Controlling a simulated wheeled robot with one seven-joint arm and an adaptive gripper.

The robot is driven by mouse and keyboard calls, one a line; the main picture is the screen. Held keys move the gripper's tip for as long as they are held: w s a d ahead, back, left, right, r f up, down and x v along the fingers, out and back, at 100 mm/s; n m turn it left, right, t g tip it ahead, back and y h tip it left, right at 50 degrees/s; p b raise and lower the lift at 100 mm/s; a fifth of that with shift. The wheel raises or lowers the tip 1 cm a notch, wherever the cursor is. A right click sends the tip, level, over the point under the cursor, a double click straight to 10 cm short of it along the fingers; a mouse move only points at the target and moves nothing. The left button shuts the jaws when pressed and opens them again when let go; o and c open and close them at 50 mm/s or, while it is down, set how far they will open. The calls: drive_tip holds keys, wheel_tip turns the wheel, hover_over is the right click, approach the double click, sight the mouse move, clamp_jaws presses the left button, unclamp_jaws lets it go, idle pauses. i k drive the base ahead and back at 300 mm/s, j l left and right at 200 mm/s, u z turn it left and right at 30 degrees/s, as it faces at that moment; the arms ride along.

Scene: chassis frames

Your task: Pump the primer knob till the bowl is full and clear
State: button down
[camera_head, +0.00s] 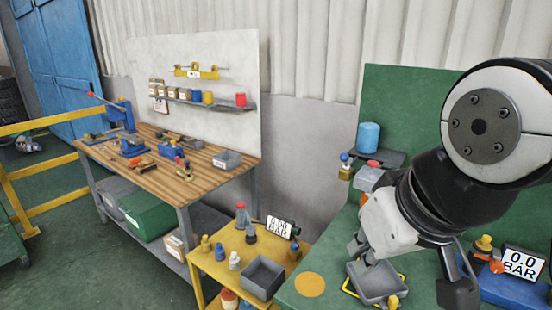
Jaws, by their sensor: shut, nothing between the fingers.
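A pale housing with a red cap (373,163) stands at the back of the green bench, partly behind my gripper. I cannot tell for sure whether the red cap is the primer knob. No bowl can be made out; that area is covered by my gripper and wrist. My gripper (361,250) is shut and empty, pointing down just above the back edge of a grey tray (367,299) on the green bench. I cannot tell whether its fingertips touch the tray.
A gauge reading 0.0 BAR (523,262) stands on the right, near a blue block (515,290). A blue canister (369,136) sits on a back shelf. An orange disc (310,285) lies left of the tray. A yellow cart (237,243) with bottles stands left of the bench.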

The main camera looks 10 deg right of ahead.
sight(374, 164)
drive_tip(key=z, duration=2.55)
drive_tip(key=k+j, duration=0.1)
drive_tip(key=j, duration=0.8)
drive_tip(key=k+j, duration=0.15)
drive_tip(key=j, duration=0.3)
